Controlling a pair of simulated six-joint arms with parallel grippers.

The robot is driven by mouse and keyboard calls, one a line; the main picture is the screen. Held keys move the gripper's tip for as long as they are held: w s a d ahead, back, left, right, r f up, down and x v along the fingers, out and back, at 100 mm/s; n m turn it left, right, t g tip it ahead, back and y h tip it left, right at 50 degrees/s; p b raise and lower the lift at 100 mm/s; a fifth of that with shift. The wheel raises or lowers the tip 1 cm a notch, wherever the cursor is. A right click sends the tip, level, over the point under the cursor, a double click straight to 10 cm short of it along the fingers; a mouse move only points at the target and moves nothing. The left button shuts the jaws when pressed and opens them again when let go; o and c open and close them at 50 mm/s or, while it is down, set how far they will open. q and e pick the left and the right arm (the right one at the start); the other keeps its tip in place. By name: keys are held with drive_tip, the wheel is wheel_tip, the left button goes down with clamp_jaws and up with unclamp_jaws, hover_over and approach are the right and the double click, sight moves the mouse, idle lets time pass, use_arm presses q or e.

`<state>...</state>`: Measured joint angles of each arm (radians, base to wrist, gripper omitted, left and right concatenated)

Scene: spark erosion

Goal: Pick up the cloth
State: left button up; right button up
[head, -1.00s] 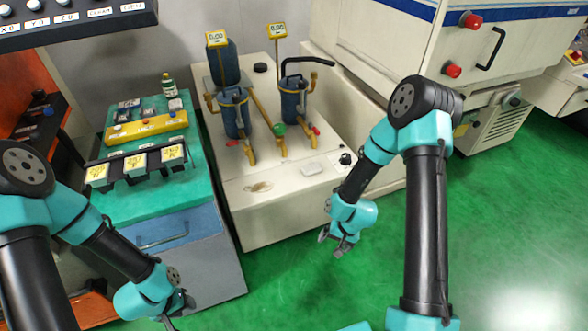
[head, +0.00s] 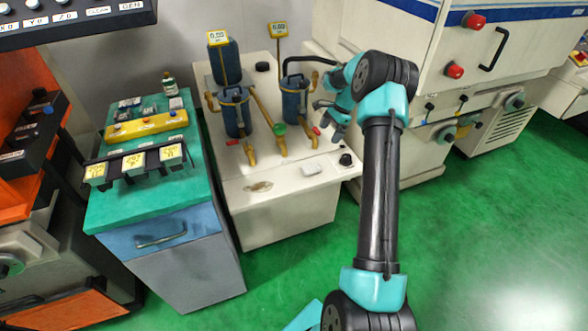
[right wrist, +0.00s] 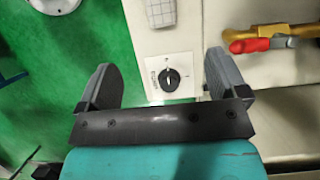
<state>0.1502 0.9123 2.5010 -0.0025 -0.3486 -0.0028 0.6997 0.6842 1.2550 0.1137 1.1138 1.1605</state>
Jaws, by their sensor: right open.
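A small folded whitish cloth (head: 313,169) lies on the front part of the cream machine top in the head view. In the right wrist view the cloth (right wrist: 161,12) shows a faint grid weave and is cut off by the top edge. My right gripper (head: 323,118) is above the machine top, behind the cloth in the head view and apart from it. In the right wrist view my right gripper (right wrist: 160,65) has its fingers wide apart with nothing held; the cloth lies beyond the fingertips. My left gripper is not in view.
A black knob (head: 345,159) sits right of the cloth. Blue filter canisters (head: 235,112) with brass pipes and a red-handled valve (right wrist: 250,45) stand close by. A brown stain (head: 258,186) marks the top's left front. A teal-topped cabinet (head: 150,195) stands at left.

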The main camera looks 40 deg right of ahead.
drive_tip(key=shift+s, duration=0.1)
hover_over(313, 166)
drive_tip(key=s+d, duration=0.1)
drive_tip(key=d, duration=0.1)
wheel_tip(313, 166, down, 10)
drive_tip(key=shift+f, duration=0.2)
drive_tip(key=shift+w+a+f, duration=0.1)
drive_tip(key=shift+a+f, duration=0.1)
drive_tip(key=shift+f, duration=0.25)
drive_tip(key=shift+x, duration=2.6)
drive_tip(key=shift+d, duration=0.15)
drive_tip(key=shift+c, duration=0.3)
drive_tip(key=c, duration=0.9)
